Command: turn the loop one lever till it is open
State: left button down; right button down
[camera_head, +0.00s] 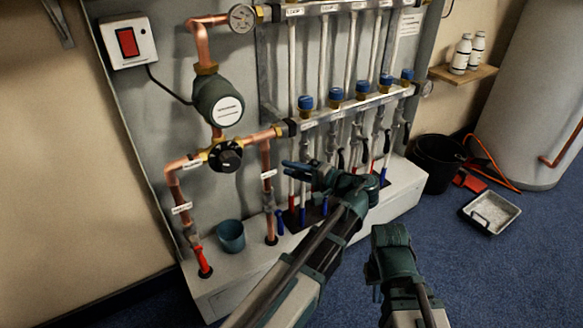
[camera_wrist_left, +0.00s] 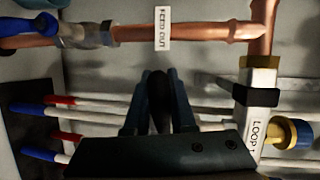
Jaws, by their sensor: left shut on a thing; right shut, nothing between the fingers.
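My left gripper (camera_head: 290,167) reaches in front of the lower part of the manifold, below the leftmost blue-capped valve (camera_head: 306,102). The left wrist view shows its two fingers (camera_wrist_left: 160,92) closed on a dark lever (camera_wrist_left: 160,100), which I take as the loop one lever. A "LOOP 1" label (camera_wrist_left: 257,133) is on the white block at the right of that view. The lever's valve body is hidden behind the gripper, so I cannot tell how far it is turned. My right gripper (camera_head: 388,243) is shut and empty, low over the blue carpet, apart from the manifold.
Copper pipes with a round pump (camera_head: 218,100) and a black-knobbed mixing valve (camera_head: 225,155) stand left of the gripper. A cup (camera_head: 231,236) sits on the ledge. A black bucket (camera_head: 437,165) and a grey tray (camera_head: 490,212) stand on the floor at right.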

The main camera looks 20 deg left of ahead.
pick_arm(q)
jog(key=shift+w+d+f+n+t+h+p, duration=0.1)
jog(key=shift+w+d+f+n+t+h, duration=0.1)
jog(key=shift+f+n+h, duration=0.4)
jog(key=shift+w+d+f+n+t+h+p, duration=0.1)
jog(key=shift+w+f+n+t+h, duration=0.2)
jog(key=shift+n, duration=0.55)
jog(key=shift+d+f+n+t+h+p, duration=0.15)
jog(key=shift+f+n+h, duration=0.15)
jog(key=shift+f+n, duration=0.35)
jog(key=c, duration=0.8)
grip_release()
jog(key=shift+o, duration=0.2)
jog(key=shift+r, duration=0.1)
